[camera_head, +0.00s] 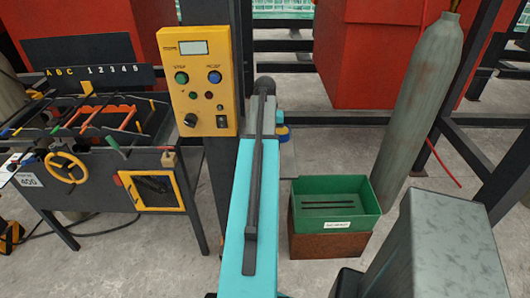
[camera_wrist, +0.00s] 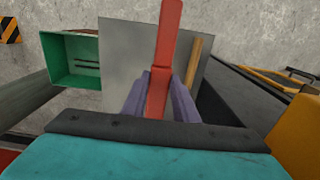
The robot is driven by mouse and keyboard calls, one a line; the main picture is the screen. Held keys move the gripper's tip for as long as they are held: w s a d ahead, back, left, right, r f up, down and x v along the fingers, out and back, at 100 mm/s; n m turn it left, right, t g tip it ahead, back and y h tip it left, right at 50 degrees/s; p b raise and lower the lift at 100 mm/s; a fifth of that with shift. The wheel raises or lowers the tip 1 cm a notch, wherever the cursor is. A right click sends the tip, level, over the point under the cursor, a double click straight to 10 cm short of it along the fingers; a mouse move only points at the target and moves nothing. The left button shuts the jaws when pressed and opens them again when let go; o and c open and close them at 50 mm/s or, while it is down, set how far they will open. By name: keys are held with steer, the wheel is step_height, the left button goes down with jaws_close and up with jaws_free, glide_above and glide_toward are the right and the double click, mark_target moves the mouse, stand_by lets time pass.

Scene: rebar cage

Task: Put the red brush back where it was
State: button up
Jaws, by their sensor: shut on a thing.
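The red brush (camera_wrist: 167,45) shows in the wrist view as a long red bar. It stands upright in the picture between the two purple fingers of my gripper (camera_wrist: 160,80). My gripper is shut on it. Its lower end is partly hidden by the fingers and the dark edge of my wrist. A flat grey surface (camera_wrist: 120,60) lies behind the brush; I cannot tell whether the brush touches it. In the head view the brush and my gripper are hidden behind my arm.
A wooden stick (camera_wrist: 193,60) is right of the brush. A green bin (camera_head: 335,220) with dark rods stands right of my arm. A grey gas cylinder (camera_head: 425,95) leans beyond it. A yellow control box (camera_head: 200,80) and a black workbench (camera_head: 85,150) are left.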

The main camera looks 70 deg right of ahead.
stand_by(0.3)
steer(key=shift+f+p, duration=0.55)
steer(key=shift+f, duration=1.3)
steer(key=o, duration=1)
steer(key=shift+c, duration=0.2)
steer(key=shift+r, duration=0.2)
step_height(320, 180, up, 12)
steer(key=b, duration=0.2)
steer(key=shift+f+b, duration=0.15)
steer(key=shift+b, duration=0.2)
